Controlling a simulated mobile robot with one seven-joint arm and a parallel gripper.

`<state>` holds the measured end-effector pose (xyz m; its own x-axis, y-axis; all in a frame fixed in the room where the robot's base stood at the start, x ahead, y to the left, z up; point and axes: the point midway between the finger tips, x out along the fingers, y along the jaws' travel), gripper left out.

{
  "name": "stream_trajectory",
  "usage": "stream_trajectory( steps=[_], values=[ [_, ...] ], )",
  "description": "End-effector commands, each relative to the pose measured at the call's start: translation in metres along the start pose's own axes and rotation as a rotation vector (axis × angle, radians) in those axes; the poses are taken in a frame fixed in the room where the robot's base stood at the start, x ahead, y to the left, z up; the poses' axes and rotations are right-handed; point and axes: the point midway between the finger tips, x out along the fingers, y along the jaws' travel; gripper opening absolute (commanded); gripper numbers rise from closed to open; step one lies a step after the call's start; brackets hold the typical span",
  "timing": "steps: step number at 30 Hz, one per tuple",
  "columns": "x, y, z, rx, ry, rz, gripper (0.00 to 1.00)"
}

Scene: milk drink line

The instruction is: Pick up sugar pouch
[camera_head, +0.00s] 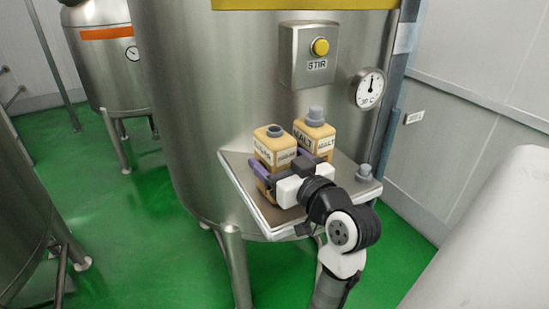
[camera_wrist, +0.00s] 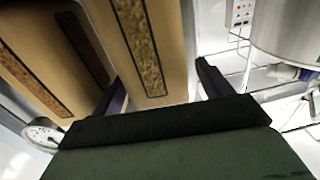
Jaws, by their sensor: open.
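Two tan pouches stand upright side by side on a metal shelf. The left pouch (camera_head: 274,145) has an uncapped grey spout, and its label is too small to read surely; I take it as the sugar pouch. The right pouch (camera_head: 316,136) reads MALT and has a grey cap on. My gripper (camera_head: 278,163) is open at the left pouch's front, with its purple fingers on either side of the lower body. In the wrist view, a pouch (camera_wrist: 178,45) stands between the spread fingers (camera_wrist: 160,88), and the other pouch (camera_wrist: 40,60) is at left. Finger contact cannot be told.
The shelf (camera_head: 238,190) is fixed to a large steel tank (camera_head: 200,110). A loose grey cap (camera_head: 364,172) sits at its right end. A STIR button box (camera_head: 308,55) and a dial gauge (camera_head: 368,88) are above. A white rounded body (camera_head: 490,230) stands at right.

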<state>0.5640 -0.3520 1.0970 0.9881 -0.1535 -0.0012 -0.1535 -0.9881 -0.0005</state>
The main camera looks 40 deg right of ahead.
Motion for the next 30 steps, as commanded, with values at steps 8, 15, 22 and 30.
stream_trajectory(
  steps=[8, 15, 22, 30],
  values=[
    [0.018, 0.000, 0.000, -0.001, 0.001, 0.001, 0.78],
    [0.017, 0.000, 0.000, -0.001, 0.001, 0.001, 0.64],
    [0.017, 0.000, 0.000, -0.001, 0.001, 0.001, 0.34],
    [0.017, 0.000, -0.002, -0.002, 0.005, 0.001, 0.11]
  ],
)
